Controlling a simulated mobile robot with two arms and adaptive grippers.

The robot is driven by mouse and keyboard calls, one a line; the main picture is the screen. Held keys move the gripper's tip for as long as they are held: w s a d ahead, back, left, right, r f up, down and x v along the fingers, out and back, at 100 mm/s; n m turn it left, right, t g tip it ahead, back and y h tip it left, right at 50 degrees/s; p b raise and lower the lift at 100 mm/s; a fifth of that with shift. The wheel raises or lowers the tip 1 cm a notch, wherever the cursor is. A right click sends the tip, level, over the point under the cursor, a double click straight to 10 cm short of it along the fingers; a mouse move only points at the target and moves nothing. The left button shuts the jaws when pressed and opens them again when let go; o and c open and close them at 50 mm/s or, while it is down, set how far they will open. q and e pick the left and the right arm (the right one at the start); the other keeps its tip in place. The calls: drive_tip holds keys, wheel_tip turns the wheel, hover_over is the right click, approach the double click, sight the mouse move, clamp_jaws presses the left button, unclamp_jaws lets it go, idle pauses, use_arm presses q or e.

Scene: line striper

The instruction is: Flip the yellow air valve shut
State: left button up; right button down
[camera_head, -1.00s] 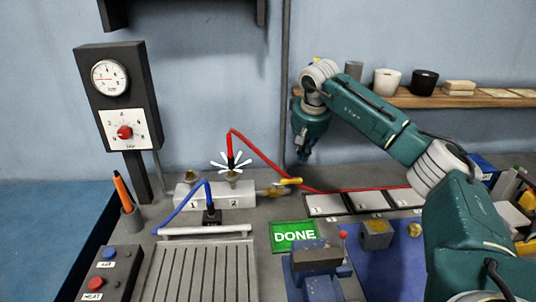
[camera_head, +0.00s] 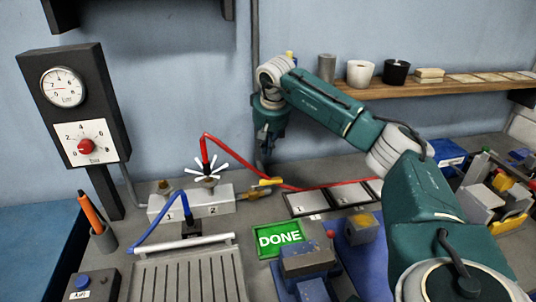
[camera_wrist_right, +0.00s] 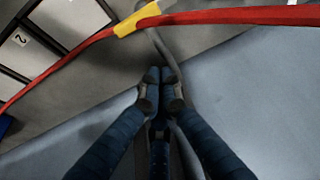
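The yellow air valve handle (camera_head: 268,181) sits on the brass fitting at the right end of the grey manifold block (camera_head: 212,201), lying roughly level and pointing right. In the right wrist view the yellow handle (camera_wrist_right: 138,19) shows at the top, seen across the red hose. My right gripper (camera_head: 263,162) points down just behind and above the handle. In the wrist view its fingertips (camera_wrist_right: 161,75) are together with nothing between them, apart from the handle. Whether the gripper touches the pipe near it is unclear. My left gripper is not in view.
The red hose (camera_head: 240,155) arches from the manifold past the valve. A blue hose (camera_head: 155,227) runs at the front left. A gauge post (camera_head: 75,110) stands left. A green DONE panel (camera_head: 279,238) lies in front. A shelf (camera_head: 430,91) with cups is at the back.

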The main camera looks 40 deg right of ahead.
sight(267, 182)
drive_tip(key=p+x, duration=0.2)
drive_tip(key=x, duration=0.6)
drive_tip(key=shift+f, duration=0.1)
drive_tip(key=shift+s+a+p, duration=0.1)
drive_tip(key=shift+s+p, duration=0.2)
drive_tip(key=shift+s+a+p, duration=0.35)
drive_tip(key=shift+s+a, duration=0.05)
drive_tip(key=shift+s, duration=0.35)
drive_tip(key=shift+s+a+p, duration=0.35)
drive_tip(key=shift+s, duration=0.35)
drive_tip(key=shift+w+a, duration=0.1)
drive_tip(key=shift+a, duration=0.15)
